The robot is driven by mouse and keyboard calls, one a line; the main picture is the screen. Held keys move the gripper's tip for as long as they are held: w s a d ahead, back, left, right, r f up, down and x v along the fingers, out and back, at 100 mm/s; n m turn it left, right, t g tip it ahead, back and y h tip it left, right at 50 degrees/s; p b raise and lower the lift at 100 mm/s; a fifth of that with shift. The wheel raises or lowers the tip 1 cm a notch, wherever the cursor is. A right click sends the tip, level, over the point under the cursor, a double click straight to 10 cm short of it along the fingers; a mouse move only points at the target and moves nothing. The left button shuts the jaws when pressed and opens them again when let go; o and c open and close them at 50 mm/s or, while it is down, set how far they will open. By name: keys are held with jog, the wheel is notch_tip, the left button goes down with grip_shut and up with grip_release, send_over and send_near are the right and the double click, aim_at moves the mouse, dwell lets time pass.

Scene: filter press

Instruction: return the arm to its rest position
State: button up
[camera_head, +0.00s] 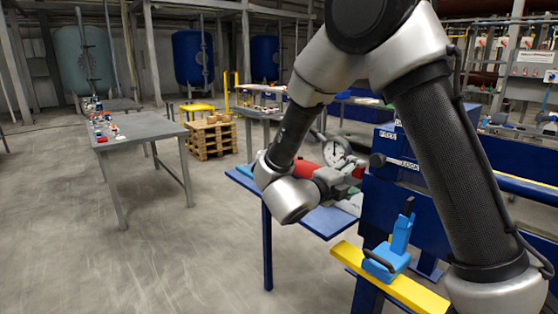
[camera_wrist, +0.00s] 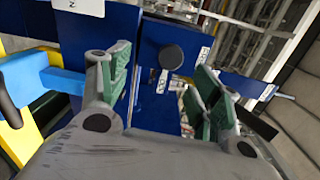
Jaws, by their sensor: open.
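My arm is bent across the right half of the head view, elbow high. My gripper (camera_head: 352,178) is in front of the blue press frame (camera_head: 378,200), left of a black knob (camera_head: 377,160) and a label reading LOCK. In the wrist view my gripper (camera_wrist: 160,85) has its two green-padded fingers spread apart with nothing held between them. The blue press frame (camera_wrist: 85,35) and the black knob (camera_wrist: 171,57) show beyond the fingers. I cannot tell how near the fingertips are to the frame.
A blue table (camera_head: 330,222) lies below my gripper, with a round gauge (camera_head: 336,151) near it. A blue clamp with an upright handle (camera_head: 400,238) sits on a yellow bar (camera_head: 420,296). A grey table (camera_head: 150,128) stands left; wooden pallets (camera_head: 210,138) are behind. The left floor is clear.

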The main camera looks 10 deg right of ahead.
jog(key=w+a+f+n+t+y, duration=0.1)
jog(key=w+a+f+n+y, duration=0.5)
jog(key=a+f+n+y, duration=0.45)
jog(key=s+a+n+g+y, duration=0.25)
jog(key=a+n+y, duration=0.25)
jog(key=n, duration=0.3)
jog(key=s+d+r+n+g+y, duration=0.1)
jog(key=s+d+r+n+g, duration=0.15)
jog(key=s+n, duration=0.3)
jog(key=s+d+r+n+g+y, duration=0.1)
jog(key=s+r+n+g+y, duration=0.2)
jog(key=s, duration=0.4)
jog(key=s+d+r+n+h, duration=0.1)
jog(key=s+d+r, duration=0.2)
jog(key=s+d, duration=0.2)
jog(key=s+d+r+n+h, duration=0.1)
jog(key=s+d+r, duration=0.3)
jog(key=d, duration=0.5)
jog(key=s+d+r+t+h, duration=0.1)
jog(key=s+d+r+h, duration=0.2)
jog(key=s+d, duration=0.4)
jog(key=shift+s+d+r+n, duration=0.25)
jog(key=shift+r+n, duration=0.15)
jog(key=shift+r, duration=0.15)
jog(key=shift+h, duration=0.25)
